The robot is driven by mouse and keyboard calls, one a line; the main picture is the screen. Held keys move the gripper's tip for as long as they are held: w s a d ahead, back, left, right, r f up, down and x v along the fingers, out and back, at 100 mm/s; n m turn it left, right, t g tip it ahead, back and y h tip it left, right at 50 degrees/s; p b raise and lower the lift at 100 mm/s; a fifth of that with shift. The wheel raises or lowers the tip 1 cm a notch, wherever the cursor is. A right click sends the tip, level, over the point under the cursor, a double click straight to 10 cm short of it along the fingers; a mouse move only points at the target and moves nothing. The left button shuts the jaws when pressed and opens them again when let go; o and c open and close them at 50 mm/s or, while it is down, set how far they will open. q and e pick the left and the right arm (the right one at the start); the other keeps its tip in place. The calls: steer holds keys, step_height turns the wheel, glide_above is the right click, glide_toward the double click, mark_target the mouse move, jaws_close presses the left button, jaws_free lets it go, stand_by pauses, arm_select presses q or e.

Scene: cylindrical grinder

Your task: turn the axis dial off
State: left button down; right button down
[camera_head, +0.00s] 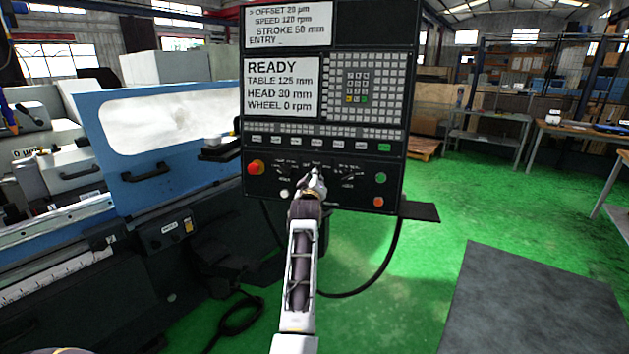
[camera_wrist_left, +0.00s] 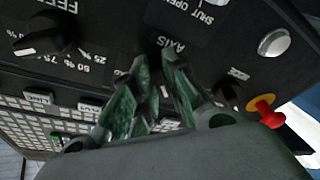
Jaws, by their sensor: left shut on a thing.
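The black control panel (camera_head: 225,180) of the grinder stands in the middle of the head view. My left gripper (camera_head: 316,180) is at its lower row of dials. In the left wrist view, the fingers of my left gripper (camera_wrist_left: 155,66) are shut on the axis dial, just by the white AXIS label (camera_wrist_left: 176,48). The dial is mostly hidden between the fingers, and its pointer setting cannot be read. In the head view the gripper covers the dial. My right gripper is not in view.
Beside the gripper are a feed dial (camera_wrist_left: 42,38), another dark dial (camera_wrist_left: 228,90), a white button (camera_wrist_left: 274,42) and a red button on a yellow ring (camera_wrist_left: 268,113). A black cable (camera_head: 385,270) hangs below the panel.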

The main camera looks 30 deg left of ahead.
arm_select(q)
steer(key=shift+r, duration=0.1)
steer(key=c, duration=1.4)
jaws_free()
steer(key=shift+c, duration=0.2)
step_height(320, 180, up, 10)
steer(key=shift+a+f, duration=0.1)
